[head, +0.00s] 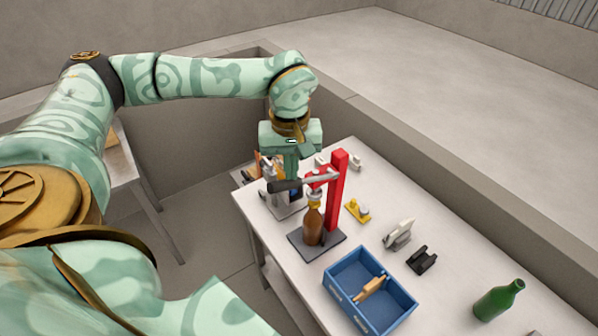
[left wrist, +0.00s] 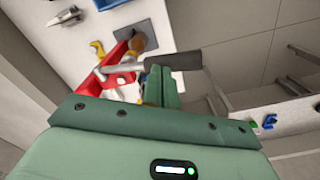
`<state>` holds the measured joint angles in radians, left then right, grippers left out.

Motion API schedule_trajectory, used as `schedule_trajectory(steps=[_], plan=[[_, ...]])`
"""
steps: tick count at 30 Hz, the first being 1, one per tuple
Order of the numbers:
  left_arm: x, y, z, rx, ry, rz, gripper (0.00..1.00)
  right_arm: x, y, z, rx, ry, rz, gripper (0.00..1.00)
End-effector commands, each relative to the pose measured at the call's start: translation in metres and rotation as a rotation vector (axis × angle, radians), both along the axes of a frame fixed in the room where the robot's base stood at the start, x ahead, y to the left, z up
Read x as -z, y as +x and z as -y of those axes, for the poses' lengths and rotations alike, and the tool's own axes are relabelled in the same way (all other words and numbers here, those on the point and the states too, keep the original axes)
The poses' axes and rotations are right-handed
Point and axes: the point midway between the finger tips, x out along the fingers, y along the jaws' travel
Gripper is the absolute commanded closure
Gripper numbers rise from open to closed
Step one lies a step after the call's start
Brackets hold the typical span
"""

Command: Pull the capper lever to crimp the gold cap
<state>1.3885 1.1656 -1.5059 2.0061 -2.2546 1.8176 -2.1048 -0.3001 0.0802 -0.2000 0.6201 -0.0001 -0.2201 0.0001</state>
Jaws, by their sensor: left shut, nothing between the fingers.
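The red capper (head: 338,195) stands on a dark base plate (head: 331,241) on the table, with a brown bottle (head: 314,224) upright under its head. Its lever, a silver rod with a black handle (head: 285,187), sticks out roughly level to the left. The gold cap cannot be made out clearly at the bottle's top. My left gripper (head: 291,166) points down just above and behind the lever, shut and empty. In the left wrist view its fingers (left wrist: 160,85) are together beside the black handle (left wrist: 174,62); whether they touch it I cannot tell. My right gripper is out of view.
A blue crate (head: 347,301) with a tan object stands in front of the capper. A yellow item (head: 357,210), a grey tool (head: 398,235) and a black piece (head: 422,260) lie right of the capper. A grey device (head: 285,205) stands behind the lever.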

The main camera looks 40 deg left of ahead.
Motion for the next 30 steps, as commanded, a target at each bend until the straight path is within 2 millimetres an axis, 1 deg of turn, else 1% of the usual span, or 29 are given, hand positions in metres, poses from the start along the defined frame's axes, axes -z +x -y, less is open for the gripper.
schedule_trajectory(steps=[30], plan=[[0.021, 0.000, 0.000, 0.000, 0.000, 0.000, 1.00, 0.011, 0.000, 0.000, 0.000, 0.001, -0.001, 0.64]])
